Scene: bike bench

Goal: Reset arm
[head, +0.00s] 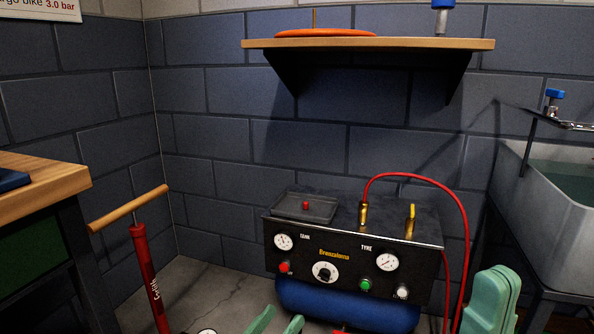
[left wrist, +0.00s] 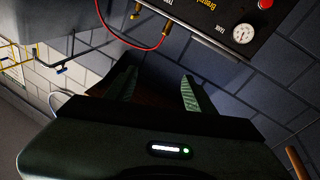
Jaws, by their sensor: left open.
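My left gripper (head: 277,322) shows at the bottom edge of the head view, with two green fingertips apart in front of the compressor (head: 325,268). In the left wrist view its fingers (left wrist: 158,92) are spread, with nothing between them. The compressor, with gauges, knobs and a blue tank, stands by the wall. A green part of my right arm or gripper (head: 490,302) shows at the lower right, beside the red hose (head: 462,215); its jaws cannot be made out.
A red floor pump (head: 145,275) stands left, near a wooden bench (head: 40,185). A grey sink (head: 540,215) is at the right. A wall shelf (head: 380,44) holds an orange disc (head: 325,33). Some floor (head: 200,290) is bare between the pump and compressor.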

